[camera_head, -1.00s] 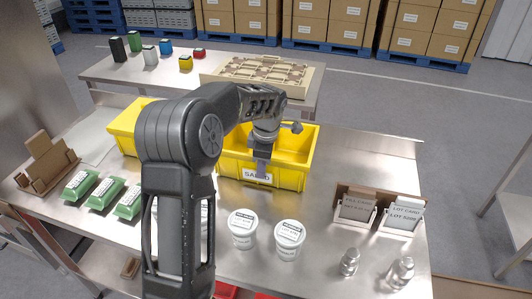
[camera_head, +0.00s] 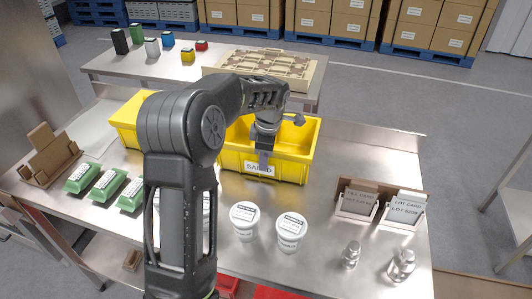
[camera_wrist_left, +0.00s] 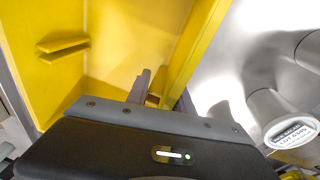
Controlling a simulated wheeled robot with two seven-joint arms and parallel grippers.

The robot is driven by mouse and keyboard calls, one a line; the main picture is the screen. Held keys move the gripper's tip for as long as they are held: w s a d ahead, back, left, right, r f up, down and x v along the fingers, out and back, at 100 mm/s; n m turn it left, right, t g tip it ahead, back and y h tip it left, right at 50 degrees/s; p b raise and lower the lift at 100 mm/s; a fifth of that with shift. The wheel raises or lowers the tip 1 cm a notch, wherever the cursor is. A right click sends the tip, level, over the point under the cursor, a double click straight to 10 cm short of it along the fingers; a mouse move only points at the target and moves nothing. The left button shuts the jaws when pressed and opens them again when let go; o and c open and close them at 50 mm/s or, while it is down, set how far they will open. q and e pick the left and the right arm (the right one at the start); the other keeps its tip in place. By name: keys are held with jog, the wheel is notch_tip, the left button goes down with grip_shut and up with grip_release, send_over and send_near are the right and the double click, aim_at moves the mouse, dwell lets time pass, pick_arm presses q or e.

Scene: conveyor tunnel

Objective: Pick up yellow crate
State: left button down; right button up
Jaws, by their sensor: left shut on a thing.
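A yellow crate (camera_head: 293,172) with a white label on its front stands on the steel table, right of my arm. My left gripper (camera_head: 264,157) comes down over its front wall and is shut on that wall near the label. In the left wrist view the gripper fingers (camera_wrist_left: 142,90) are beside the crate's yellow wall (camera_wrist_left: 190,50), and the crate's inside shows to the left. A second yellow crate (camera_head: 126,122) stands to the left, partly hidden behind my arm. My right gripper is not in view.
White labelled tubs (camera_head: 244,221) stand in front of the crate. Green packs (camera_head: 107,184) lie at the left, card holders (camera_head: 358,201) and metal weights (camera_head: 351,254) at the right. A beige tray (camera_head: 262,68) lies on the table behind. Some bare tabletop shows right of the crate.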

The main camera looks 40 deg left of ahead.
pick_arm(q)
notch_tip(320, 180, up, 10)
jog(key=shift+b, duration=0.55)
jog(key=c, duration=1.7)
grip_release()
grip_shut()
